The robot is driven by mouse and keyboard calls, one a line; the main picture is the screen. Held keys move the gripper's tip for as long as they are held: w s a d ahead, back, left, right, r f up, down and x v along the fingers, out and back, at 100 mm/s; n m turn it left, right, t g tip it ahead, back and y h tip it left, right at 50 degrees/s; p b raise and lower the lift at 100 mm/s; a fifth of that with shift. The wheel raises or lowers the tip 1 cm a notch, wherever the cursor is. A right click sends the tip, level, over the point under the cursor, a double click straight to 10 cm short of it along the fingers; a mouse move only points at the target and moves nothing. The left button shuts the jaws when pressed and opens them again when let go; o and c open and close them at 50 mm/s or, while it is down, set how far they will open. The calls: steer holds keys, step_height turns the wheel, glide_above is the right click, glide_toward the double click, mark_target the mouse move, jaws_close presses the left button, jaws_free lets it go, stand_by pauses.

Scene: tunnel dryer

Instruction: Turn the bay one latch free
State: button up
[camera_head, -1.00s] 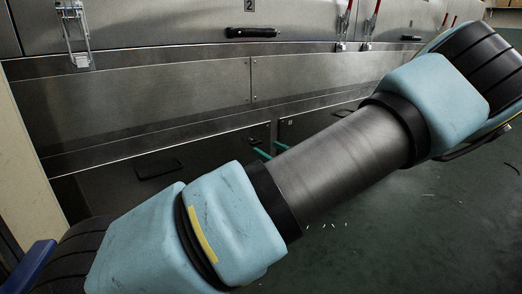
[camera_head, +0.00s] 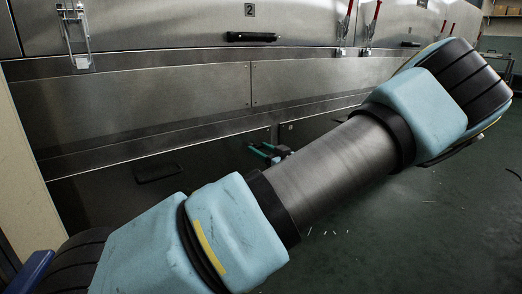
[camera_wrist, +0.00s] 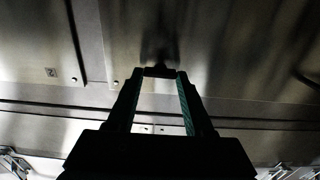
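My gripper (camera_head: 268,152) is in front of the lower dark panels in the head view, close to the seam between two of them. In the wrist view my gripper (camera_wrist: 161,74) has its two teal-padded fingers spread apart. A small dark latch (camera_wrist: 159,70) shows between the fingertips, with a dark shadow beyond it. Whether the fingers touch it I cannot tell. In the head view the latch is hidden by the gripper. A small number plate (camera_wrist: 50,72) beside it in the wrist view is too blurred to read.
A dark handle (camera_head: 157,172) is on the lower left panel. Above are a plate marked 2 (camera_head: 250,10), a black bar handle (camera_head: 252,37), a metal toggle clasp (camera_head: 75,38) and red-handled clamps (camera_head: 372,28). The green floor (camera_head: 410,235) at right is clear apart from small scraps.

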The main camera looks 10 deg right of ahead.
jaws_close()
steer(key=shift+n, duration=0.3)
steer(key=shift+s+a+f+n+b, duration=0.15)
steer(key=shift+n+b, duration=1.65)
steer(key=shift+n, duration=2.5)
steer(key=shift+w+a+f+n+b, duration=0.15)
steer(key=shift+n+b, duration=1.65)
steer(key=shift+n, duration=2.5)
steer(key=shift+s+d, duration=0.1)
steer(key=o, duration=0.6)
jaws_free()
steer(key=shift+r, duration=0.1)
